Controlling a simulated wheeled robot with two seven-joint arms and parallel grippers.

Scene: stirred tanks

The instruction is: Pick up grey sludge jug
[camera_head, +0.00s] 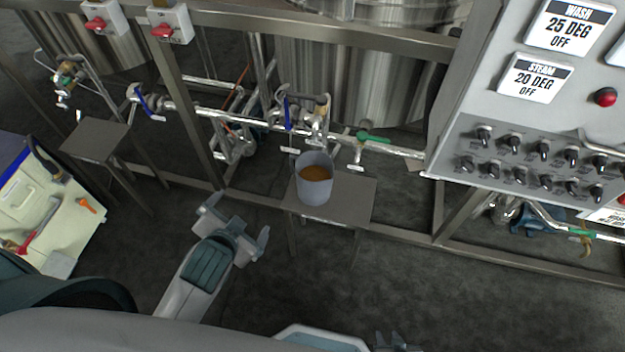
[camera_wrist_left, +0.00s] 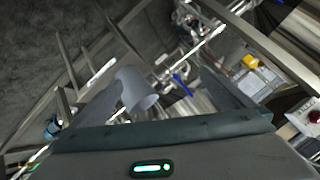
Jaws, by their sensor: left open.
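The grey jug (camera_head: 312,190) stands upright on a small grey metal shelf (camera_head: 355,196), with brown-orange sludge (camera_head: 315,173) inside. My left gripper (camera_head: 239,217) is open and empty, below and left of the jug in the head view and apart from it. In the left wrist view, a grey cylindrical shape that looks like the jug (camera_wrist_left: 138,88) shows beyond the open fingers, closer to the left one. Part of my right gripper (camera_head: 393,342) shows at the bottom edge; its jaw state is unclear.
Pipes and valves, including a green handle (camera_head: 372,137), run just behind the jug. A control panel (camera_head: 540,150) stands at right. Another small shelf (camera_head: 95,143) and a pale cart with tools (camera_head: 60,215) are at left. The floor in front is clear.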

